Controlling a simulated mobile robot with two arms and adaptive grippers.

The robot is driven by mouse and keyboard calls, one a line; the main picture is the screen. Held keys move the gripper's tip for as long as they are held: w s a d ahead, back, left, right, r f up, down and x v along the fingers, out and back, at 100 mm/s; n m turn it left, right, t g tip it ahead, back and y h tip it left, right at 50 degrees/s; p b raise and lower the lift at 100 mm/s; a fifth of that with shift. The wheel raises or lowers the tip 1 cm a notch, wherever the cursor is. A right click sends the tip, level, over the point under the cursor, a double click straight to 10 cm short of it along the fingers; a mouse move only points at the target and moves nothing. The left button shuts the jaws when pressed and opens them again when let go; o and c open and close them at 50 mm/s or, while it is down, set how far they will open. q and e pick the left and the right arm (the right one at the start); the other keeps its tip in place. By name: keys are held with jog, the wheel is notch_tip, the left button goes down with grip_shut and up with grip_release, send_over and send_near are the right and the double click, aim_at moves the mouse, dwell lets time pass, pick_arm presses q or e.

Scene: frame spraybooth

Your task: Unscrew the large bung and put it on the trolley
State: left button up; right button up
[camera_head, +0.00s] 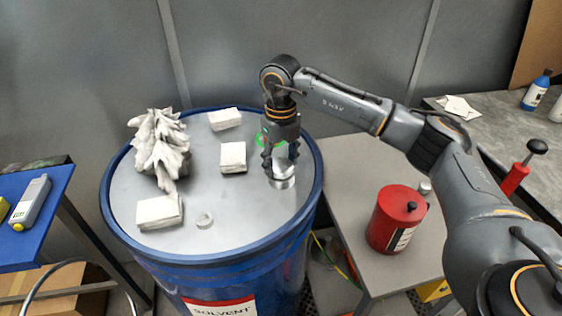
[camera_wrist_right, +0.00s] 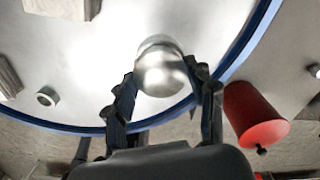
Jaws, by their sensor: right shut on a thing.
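The blue solvent drum (camera_head: 115,222) stands in the middle with a pale grey lid. A shiny silver round piece, which I take for the large bung (camera_head: 283,181), is at the lid's right side. My right gripper (camera_head: 281,163) points down and is shut on it. In the right wrist view the bung (camera_wrist_right: 165,68) sits between the two fingers, and its domed top shows. I cannot tell whether it is still threaded in. A blue-topped stand (camera_head: 42,235) at left and a grey table (camera_head: 345,165) at right flank the drum; which is the trolley is unclear. My left gripper is out of view.
A crumpled white rag (camera_head: 160,145), several white blocks such as this one (camera_head: 233,157), and a small ring-like cap (camera_head: 204,219) lie on the lid. A red can (camera_head: 391,225) stands on the grey table.

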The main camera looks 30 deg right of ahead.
jog(key=shift+n+b, duration=0.35)
jog(key=shift+n, duration=1.95)
jog(key=o, duration=0.8)
jog(key=shift+c, duration=0.2)
